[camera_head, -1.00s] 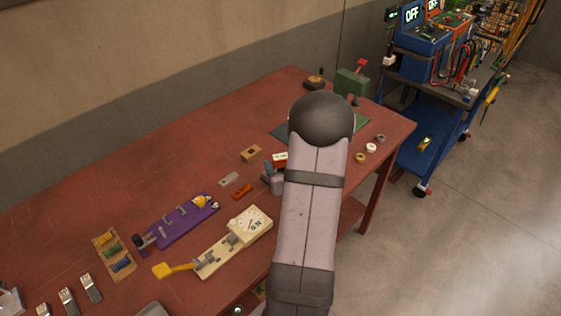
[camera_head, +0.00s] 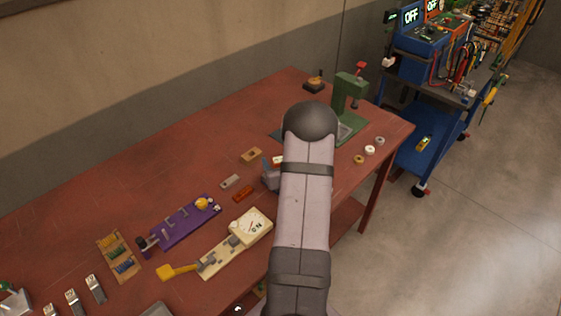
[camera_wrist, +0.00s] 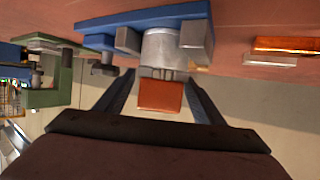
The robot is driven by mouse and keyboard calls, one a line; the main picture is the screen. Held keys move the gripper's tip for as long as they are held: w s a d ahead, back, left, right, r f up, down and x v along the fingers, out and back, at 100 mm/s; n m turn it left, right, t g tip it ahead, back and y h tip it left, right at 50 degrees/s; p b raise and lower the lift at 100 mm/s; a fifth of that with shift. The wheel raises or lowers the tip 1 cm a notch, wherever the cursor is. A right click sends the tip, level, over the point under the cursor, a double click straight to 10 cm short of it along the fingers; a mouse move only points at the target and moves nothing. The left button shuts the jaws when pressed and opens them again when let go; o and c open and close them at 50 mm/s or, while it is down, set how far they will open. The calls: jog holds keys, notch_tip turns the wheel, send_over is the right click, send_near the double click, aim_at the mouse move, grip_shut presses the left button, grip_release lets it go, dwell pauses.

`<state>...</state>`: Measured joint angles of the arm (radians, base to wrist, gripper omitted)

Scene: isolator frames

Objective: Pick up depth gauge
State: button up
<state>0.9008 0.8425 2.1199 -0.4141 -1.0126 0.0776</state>
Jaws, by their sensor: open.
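In the wrist view my gripper (camera_wrist: 160,82) is open, with dark fingers on either side of a small orange-brown block (camera_wrist: 160,97). The block is in front of a grey metal cylinder (camera_wrist: 160,46) on a blue fixture (camera_wrist: 180,12) with grey blocks. I cannot tell whether the fingers touch the block. In the head view my arm hides the gripper, and part of a blue-grey fixture (camera_head: 270,177) shows at the arm's left edge. I cannot tell for sure which thing is the depth gauge.
A green press (camera_head: 350,95) stands at the table's far end; small rings (camera_head: 369,149) lie near the right edge. A purple fixture (camera_head: 185,225), a cream dial board (camera_head: 250,225) and an orange-red block (camera_head: 243,194) lie left of my arm. A blue cart (camera_head: 420,155) stands beyond the table.

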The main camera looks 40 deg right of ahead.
jog(key=shift+x, duration=0.8)
jog(key=c, duration=1.3)
jog(key=shift+r, duration=0.15)
jog(key=shift+r+b, duration=0.9)
jog(key=shift+r, duration=4)
